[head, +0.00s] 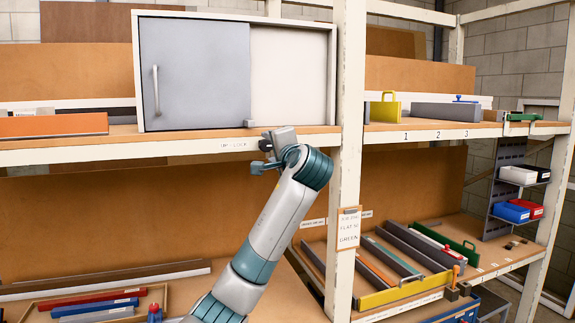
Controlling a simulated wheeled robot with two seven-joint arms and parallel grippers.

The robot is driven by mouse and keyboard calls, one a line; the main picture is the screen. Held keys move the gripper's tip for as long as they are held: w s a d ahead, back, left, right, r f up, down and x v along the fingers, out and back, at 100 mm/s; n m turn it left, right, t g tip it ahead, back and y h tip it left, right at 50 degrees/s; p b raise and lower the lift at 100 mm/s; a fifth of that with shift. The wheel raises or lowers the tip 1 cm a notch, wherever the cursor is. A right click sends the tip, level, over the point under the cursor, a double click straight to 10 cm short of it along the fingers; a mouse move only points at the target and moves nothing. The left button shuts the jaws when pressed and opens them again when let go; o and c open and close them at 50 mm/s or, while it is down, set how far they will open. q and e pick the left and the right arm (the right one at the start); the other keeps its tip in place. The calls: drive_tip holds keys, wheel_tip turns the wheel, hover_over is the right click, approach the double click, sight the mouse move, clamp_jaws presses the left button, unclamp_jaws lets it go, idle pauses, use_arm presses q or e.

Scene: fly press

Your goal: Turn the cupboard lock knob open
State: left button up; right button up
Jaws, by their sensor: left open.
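The cupboard (290,17) stands on the upper shelf, with a grey sliding door (200,75) on the left and a pale panel (288,75) on the right. The grey door has a vertical bar handle (156,90). A small grey block (249,123), which looks like the lock knob, sits at the door's lower right corner; its turn position is too small to tell. My left gripper (261,154) is open in front of the shelf edge, just below and right of that block, apart from it as far as I can tell. My right gripper is not in view.
A white upright post (346,120) stands right of my left arm, with a hanging notice (348,228). The shelf edge (90,153) runs under the cupboard. A yellow-edged tray (405,291) with bars lies on the lower shelf. An orange bar (50,126) lies left of the cupboard.

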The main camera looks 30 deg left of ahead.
use_arm(q)
drive_tip(key=b+v, duration=0.4)
drive_tip(key=v, duration=0.8)
drive_tip(key=shift+d+b, duration=0.15)
drive_tip(key=shift+b, duration=0.2)
